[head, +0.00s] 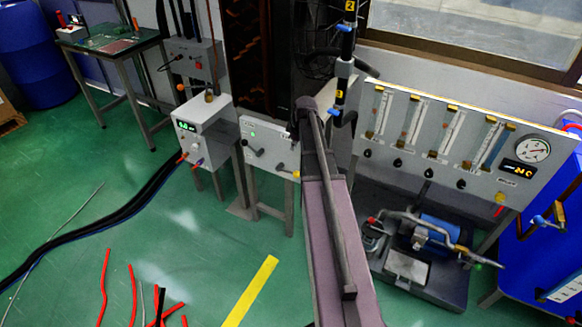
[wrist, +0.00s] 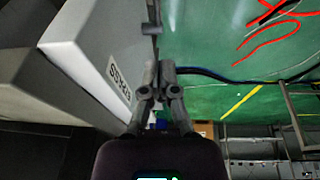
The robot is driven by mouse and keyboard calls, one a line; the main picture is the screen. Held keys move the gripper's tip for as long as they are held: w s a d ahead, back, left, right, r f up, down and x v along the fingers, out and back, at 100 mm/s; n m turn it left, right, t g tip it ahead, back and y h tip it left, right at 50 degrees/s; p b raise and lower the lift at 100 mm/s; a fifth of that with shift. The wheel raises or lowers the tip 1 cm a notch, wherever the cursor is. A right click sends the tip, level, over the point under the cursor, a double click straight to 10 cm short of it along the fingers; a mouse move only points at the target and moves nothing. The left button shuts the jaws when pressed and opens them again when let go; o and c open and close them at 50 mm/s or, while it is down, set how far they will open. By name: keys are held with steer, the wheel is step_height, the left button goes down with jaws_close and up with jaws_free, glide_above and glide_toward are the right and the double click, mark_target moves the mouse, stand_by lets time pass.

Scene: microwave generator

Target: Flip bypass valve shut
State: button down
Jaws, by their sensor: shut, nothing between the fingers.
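In the wrist view my gripper (wrist: 158,68) is shut and empty, its two fingers together. It is beside a white box face with a printed label (wrist: 119,80), which is turned and partly readable, perhaps "BYPASS". A small grey handle (wrist: 151,29) sticks out from the box edge just beyond the fingertips, with a small gap visible between them. In the head view a light grey panel (head: 262,165) on legs carries a dark lever (head: 255,152) and a small green light. My arm covers the panel's right side, and the fingers are hard to make out there.
A white control box (head: 203,128) stands left of the panel. Right of my arm are a flowmeter panel (head: 430,165) with a round gauge and a blue pump (head: 437,230) on a dark base. Black cables and red hoses (head: 132,293) lie on the green floor.

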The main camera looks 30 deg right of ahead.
steer(key=shift+f, duration=0.15)
steer(key=b, duration=1)
glide_above(291, 173)
step_height(291, 173, down, 10)
steer(key=shift+s+b+x, duration=0.15)
steer(key=shift+b+x, duration=0.65)
steer(key=shift+b, duration=0.1)
steer(key=shift+s+b+x, duration=0.15)
steer(key=shift+b+x, duration=0.6)
steer(key=shift+b, duration=0.1)
steer(key=shift+d+f, duration=0.1)
steer(key=shift+f, duration=0.05)
steer(key=shift+s+d+f+b, duration=0.1)
steer(key=shift+f+b, duration=0.5)
steer(key=shift+b, duration=0.1)
steer(key=shift+s, duration=0.25)
steer(key=shift+r, duration=0.2)
